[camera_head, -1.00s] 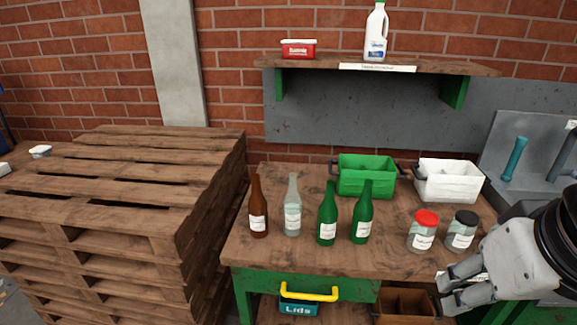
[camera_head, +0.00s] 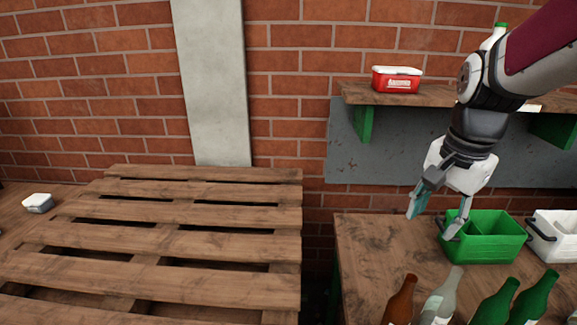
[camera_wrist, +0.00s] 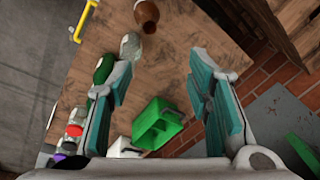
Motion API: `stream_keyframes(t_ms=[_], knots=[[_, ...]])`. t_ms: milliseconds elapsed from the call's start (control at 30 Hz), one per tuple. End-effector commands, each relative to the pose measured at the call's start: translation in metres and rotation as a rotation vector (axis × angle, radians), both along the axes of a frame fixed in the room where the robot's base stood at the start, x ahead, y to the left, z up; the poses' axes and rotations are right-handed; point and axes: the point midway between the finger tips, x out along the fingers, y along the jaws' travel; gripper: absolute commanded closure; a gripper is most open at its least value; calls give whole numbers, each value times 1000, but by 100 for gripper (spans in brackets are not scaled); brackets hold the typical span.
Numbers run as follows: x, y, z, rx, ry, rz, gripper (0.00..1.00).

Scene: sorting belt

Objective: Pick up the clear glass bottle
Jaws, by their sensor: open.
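The clear glass bottle (camera_head: 438,298) stands on the wooden table between a brown bottle (camera_head: 400,302) and a green bottle (camera_head: 495,303); the picture edge cuts off its lower part. In the wrist view the clear bottle (camera_wrist: 131,46) shows near the top, left of centre, beyond the left finger.
A green bin (camera_head: 483,243) and a white bin (camera_head: 556,232) stand at the table's back. A second green bottle (camera_head: 535,297) is at right. A shelf (camera_head: 435,97) holds a red tub (camera_head: 396,79). Stacked pallets (camera_head: 160,235) are left. The table's back left is clear.

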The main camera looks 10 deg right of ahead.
Motion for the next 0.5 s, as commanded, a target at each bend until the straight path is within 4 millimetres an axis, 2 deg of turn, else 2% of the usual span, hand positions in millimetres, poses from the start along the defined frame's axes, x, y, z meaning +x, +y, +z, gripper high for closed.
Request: stream_keyframes(t_ms=[33, 200, 333, 500], knots=[[-1, -23, -4, 22, 30, -122, 54], [-1, -82, -23, 66, 90, -460, 54], [-4, -109, -36, 82, 116, -618, 54], [-7, -122, -48, 90, 130, -698, 54]])
